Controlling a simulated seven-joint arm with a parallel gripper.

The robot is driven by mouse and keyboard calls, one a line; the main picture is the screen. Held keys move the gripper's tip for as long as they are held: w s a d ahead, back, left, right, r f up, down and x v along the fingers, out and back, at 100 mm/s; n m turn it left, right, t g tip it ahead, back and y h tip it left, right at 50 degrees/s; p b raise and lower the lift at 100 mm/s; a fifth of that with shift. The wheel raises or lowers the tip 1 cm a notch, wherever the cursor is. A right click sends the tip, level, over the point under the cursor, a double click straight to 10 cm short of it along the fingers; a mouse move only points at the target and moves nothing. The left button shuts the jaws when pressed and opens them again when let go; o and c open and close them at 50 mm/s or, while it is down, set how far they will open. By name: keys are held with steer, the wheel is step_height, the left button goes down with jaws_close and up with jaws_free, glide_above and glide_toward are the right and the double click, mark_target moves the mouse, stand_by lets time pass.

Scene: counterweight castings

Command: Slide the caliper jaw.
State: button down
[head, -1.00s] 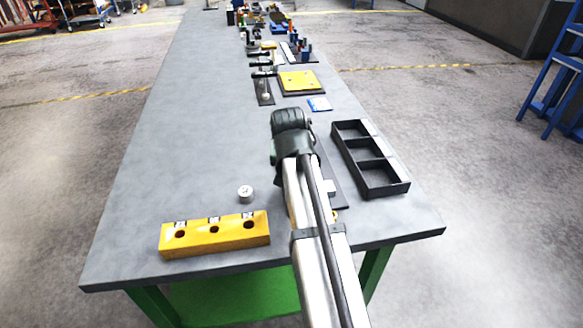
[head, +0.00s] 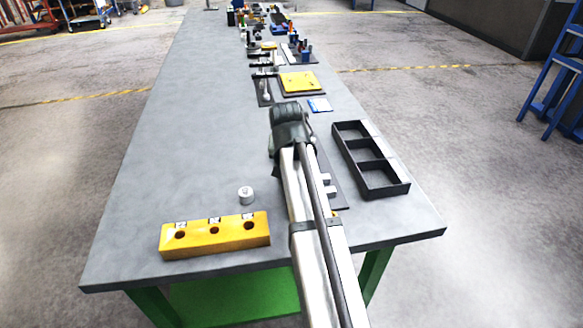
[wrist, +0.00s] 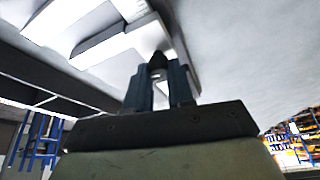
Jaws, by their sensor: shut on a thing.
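In the wrist view my gripper (wrist: 160,88) has its two dark fingers close together, shut on a small dark part (wrist: 157,62) that I take to be on the caliper jaw. Pale, step-shaped pieces of the caliper (wrist: 112,44) lie beyond and to the left of the fingertips. In the head view my arm covers the gripper and most of the caliper. Two small pale blocks (head: 328,184) show just right of my arm, on a dark plate (head: 337,202). Which of them belongs to the sliding jaw I cannot tell.
A black tray with compartments (head: 347,163) stands close on the right. A yellow block with three holes (head: 214,238) and a small round silver weight (head: 246,195) are front left. A yellow plate (head: 300,81) and a blue card (head: 320,104) lie farther back. The table's left side is clear.

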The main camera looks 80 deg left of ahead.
steer(key=a, duration=0.3)
steer(key=shift+d, duration=0.2)
steer(key=c, duration=1)
jaws_free()
steer(key=v, duration=1.3)
steer(key=shift+d+r, duration=0.1)
steer(key=shift+r, duration=0.25)
